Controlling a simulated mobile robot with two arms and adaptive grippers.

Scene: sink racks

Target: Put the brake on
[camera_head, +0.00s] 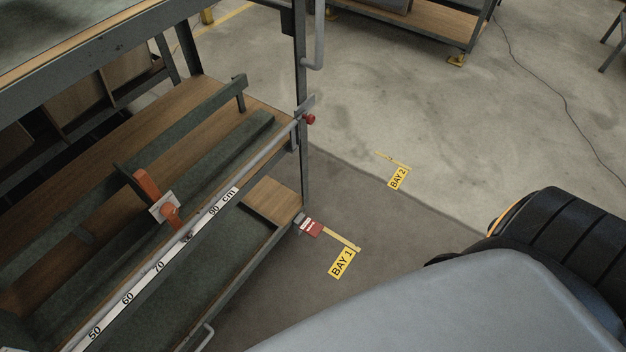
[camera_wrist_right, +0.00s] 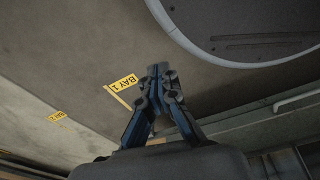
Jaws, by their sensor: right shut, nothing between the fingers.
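A small red pedal with a pale label (camera_head: 311,227) sticks out at the lower right corner of the steel rack (camera_head: 303,170), low above the floor beside the yellow corner mark of bay 1. It looks like the brake; whether it is pressed or raised I cannot tell. The pedal does not show clearly in the right wrist view. My right gripper (camera_wrist_right: 158,72) is shut and empty, pointing over the floor with its tips just right of the BAY 1 sign (camera_wrist_right: 123,82) in that picture. Neither gripper shows in the head view.
The rack carries a ruler rail (camera_head: 160,265), an orange lever (camera_head: 147,186) and a red knob (camera_head: 309,119). A BAY 2 sign (camera_head: 398,178) lies on open concrete floor. Another rack (camera_head: 425,22) stands behind, and a cable (camera_head: 560,92) runs at right.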

